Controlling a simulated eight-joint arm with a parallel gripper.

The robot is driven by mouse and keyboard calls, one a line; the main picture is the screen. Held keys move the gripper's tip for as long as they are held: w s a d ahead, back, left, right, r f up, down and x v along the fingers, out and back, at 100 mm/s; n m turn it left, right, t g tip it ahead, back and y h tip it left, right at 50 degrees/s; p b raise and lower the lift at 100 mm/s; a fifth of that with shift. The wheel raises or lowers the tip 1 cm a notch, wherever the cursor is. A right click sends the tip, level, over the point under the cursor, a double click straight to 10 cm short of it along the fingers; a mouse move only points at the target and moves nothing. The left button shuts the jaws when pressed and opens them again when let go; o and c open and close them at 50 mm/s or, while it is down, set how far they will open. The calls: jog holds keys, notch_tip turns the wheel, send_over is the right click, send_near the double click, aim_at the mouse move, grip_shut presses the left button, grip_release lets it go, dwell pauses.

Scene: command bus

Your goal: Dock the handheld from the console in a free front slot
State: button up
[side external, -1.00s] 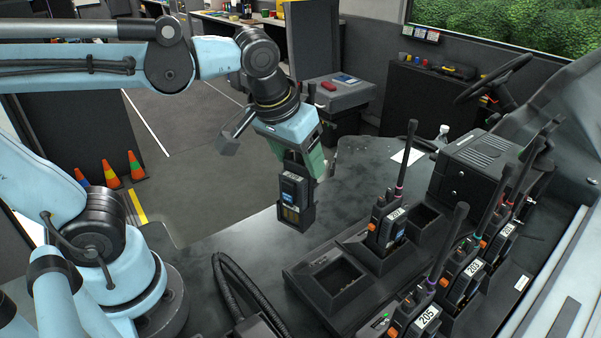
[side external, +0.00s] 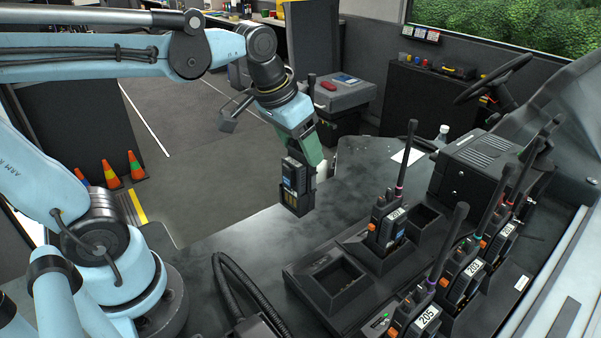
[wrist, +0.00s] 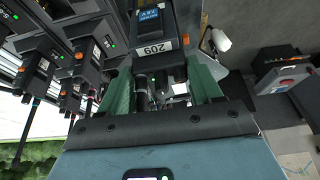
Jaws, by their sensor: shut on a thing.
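My gripper (side external: 303,150), with green fingers, is shut on a dark handheld radio (side external: 295,188). It holds the radio in the air, left of the dock. The front dock (side external: 300,268) is a black charging base on the console. Its near-left slot (side external: 340,278) is empty, its middle slot holds an upright radio (side external: 386,222), and its far-right slot (side external: 421,219) looks empty.
A back row of upright radios with tall antennas includes 203 (side external: 461,275) and 205 (side external: 416,325). A black coiled cable (side external: 240,280) lies left of the dock. A black boxy unit (side external: 472,168) stands behind it.

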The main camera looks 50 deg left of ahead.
jog(key=shift+d+n, duration=0.4)
jog(key=shift+d, duration=0.2)
jog(key=s+d+n+g+y, duration=0.2)
jog(key=d+n, duration=0.5)
jog(key=n, duration=0.1)
jog(key=s+d+f+n+g+y, duration=0.1)
jog(key=s+d+n+g+y, duration=0.1)
jog(key=d+n, duration=0.5)
jog(key=shift+s+d+n+y, duration=0.2)
jog(key=shift+n+y, duration=0.1)
jog(key=shift+n, duration=0.3)
jog(key=shift+f, duration=2)
dwell(0.6)
jog(key=o, duration=1.6)
jog(key=shift+o, duration=0.8)
